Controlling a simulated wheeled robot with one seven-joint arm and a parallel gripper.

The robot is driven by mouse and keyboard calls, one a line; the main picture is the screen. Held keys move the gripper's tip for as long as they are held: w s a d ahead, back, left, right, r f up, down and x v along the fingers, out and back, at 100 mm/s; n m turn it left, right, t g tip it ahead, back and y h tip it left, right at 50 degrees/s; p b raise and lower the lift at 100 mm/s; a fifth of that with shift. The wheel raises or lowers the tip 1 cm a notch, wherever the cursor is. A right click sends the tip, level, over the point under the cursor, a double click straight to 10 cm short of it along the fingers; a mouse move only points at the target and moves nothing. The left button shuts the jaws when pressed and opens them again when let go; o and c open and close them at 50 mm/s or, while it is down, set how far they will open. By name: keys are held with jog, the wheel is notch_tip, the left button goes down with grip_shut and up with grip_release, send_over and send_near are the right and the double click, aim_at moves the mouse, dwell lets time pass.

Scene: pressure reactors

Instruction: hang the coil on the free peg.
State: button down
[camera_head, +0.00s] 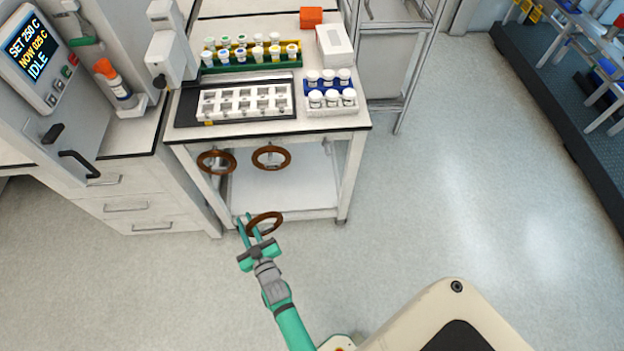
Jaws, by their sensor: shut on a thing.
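My gripper (247,222) is shut on a brown ring-shaped coil (267,214), gripping it at its left side. The held coil is in front of and below the white bench's front edge, tilted toward the camera. Two more brown coils hang below that front edge: one at the left (199,162) and one near the middle (254,158). The pegs behind them are mostly hidden. I cannot make out a free peg clearly at this angle.
The bench (350,124) carries a white block with wells (245,101), a green vial rack (250,60), a blue rack of white jars (331,82) and a white box (334,45). A drawer cabinet (125,207) stands left. The floor (450,190) at right is clear.

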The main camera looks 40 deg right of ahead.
jog(key=s+d+r+m+g+h, duration=0.25)
jog(key=d+r, duration=0.25)
jog(key=d, duration=0.7)
jog(key=s+d+r+m+g+h, duration=0.25)
jog(key=d+r, duration=0.35)
jog(key=d, duration=0.6)
jog(key=w+d+f+t, duration=0.1)
jog(key=w+d, duration=0.5)
jog(key=w, duration=0.4)
jog(key=shift+f+n, duration=0.4)
jog(key=shift+w, duration=0.1)
